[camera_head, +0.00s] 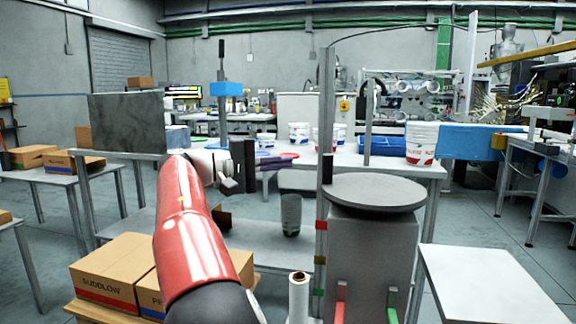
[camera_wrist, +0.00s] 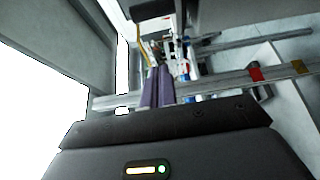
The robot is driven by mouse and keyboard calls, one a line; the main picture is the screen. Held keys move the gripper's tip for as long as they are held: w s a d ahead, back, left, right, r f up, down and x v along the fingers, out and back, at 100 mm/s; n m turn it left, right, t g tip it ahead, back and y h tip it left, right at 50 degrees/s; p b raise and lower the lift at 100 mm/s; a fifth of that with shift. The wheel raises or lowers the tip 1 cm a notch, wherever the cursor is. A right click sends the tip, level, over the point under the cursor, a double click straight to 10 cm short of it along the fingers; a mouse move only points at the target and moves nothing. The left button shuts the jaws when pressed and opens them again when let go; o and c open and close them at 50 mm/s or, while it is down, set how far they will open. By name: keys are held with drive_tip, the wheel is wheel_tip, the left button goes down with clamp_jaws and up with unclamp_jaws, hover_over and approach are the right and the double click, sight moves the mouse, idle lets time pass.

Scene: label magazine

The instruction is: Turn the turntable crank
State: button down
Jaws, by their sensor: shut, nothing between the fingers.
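The turntable (camera_head: 375,190) is a flat grey disc on a grey box-shaped pedestal (camera_head: 372,250), right of centre in the head view. I cannot make out a crank with certainty. A red upright handle (camera_head: 340,302) and a green one (camera_head: 391,302) stand low at the pedestal's front. My gripper (camera_head: 291,158), with purple fingers, is shut and empty. It is left of the disc, slightly above its level, pointing right towards a metal post (camera_head: 326,120). In the wrist view the shut fingers (camera_wrist: 157,72) point at a metal bar with red and yellow bands (camera_wrist: 278,71).
A white roll (camera_head: 299,298) stands at the front, left of the pedestal. Cardboard boxes (camera_head: 110,270) lie low at left. A white table (camera_head: 490,285) is at right. Behind, a bench holds white tubs (camera_head: 421,145) and a blue bin (camera_head: 383,147).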

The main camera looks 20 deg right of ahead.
drive_tip(key=s+d+b, duration=0.1)
drive_tip(key=s+d, duration=0.3)
drive_tip(key=d, duration=0.2)
drive_tip(key=shift+s, duration=0.15)
drive_tip(key=shift+s+f+t+b, duration=0.1)
drive_tip(key=shift+f+t+b, duration=0.05)
drive_tip(key=shift+t+b, duration=0.15)
drive_tip(key=shift+s+a+n+t+b, duration=0.2)
drive_tip(key=shift+s+n+t+b, duration=0.05)
drive_tip(key=shift+n+t+b, duration=0.25)
drive_tip(key=shift+s+a, duration=0.1)
drive_tip(key=shift+s, duration=0.05)
